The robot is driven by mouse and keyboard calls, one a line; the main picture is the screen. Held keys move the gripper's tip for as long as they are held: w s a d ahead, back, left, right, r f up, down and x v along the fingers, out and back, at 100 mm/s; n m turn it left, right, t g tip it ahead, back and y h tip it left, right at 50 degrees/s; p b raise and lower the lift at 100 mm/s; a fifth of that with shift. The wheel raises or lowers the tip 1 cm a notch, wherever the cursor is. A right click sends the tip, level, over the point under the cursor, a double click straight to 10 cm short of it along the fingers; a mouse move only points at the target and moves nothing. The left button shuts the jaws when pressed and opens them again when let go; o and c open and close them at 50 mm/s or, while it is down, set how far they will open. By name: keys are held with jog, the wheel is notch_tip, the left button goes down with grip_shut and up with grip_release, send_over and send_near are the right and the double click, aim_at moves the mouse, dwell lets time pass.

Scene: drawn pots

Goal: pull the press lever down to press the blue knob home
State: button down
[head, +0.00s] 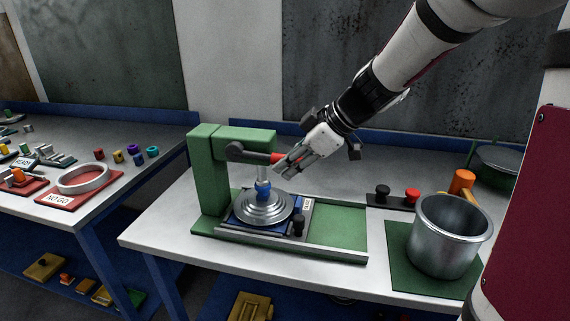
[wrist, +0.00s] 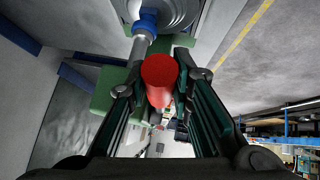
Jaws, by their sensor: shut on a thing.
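The green press (head: 208,175) stands on the table. Its dark lever ends in a red grip (head: 276,158), held roughly level. My gripper (head: 285,163) is shut on the red grip, which shows between the fingers in the wrist view (wrist: 159,80). The silver ram (head: 263,172) points down at the blue knob (head: 263,190), which sits on top of a silver lid (head: 263,208). In the wrist view the ram meets the blue knob (wrist: 146,20). I cannot tell how far the knob is seated.
The lid rests on a blue sliding plate with a black handle (head: 298,226), on the green press base (head: 340,226). A metal pot (head: 440,235) stands on a green mat at the right. Black and red knobs (head: 412,195) sit in a rack behind. A side table (head: 60,180) at left holds small parts.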

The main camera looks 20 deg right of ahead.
jog(key=shift+s+f, duration=0.15)
jog(key=shift+f, duration=0.2)
jog(key=c, duration=1.4)
grip_release()
jog(key=shift+r, duration=0.1)
jog(key=shift+d+r, duration=0.1)
jog(key=shift+r, duration=0.05)
jog(key=v, duration=1.1)
jog(key=shift+s+d+r, duration=0.15)
jog(key=s+a+f+m+h+p, duration=0.1)
jog(key=s+a+m, duration=0.2)
jog(key=s, duration=0.4)
jog(key=s+a+f+m+g+h+p, duration=0.1)
jog(key=s+a+f+m+h, duration=0.1)
jog(key=s+m, duration=0.2)
jog(key=s+a+f+m+g+h+p, duration=0.1)
jog(key=s+a+f+m+h, duration=0.1)
jog(key=s, duration=0.8)
jog(key=shift+s+a+m, duration=0.1)
jog(key=shift+a+m, duration=0.75)
jog(key=shift+m, duration=0.35)
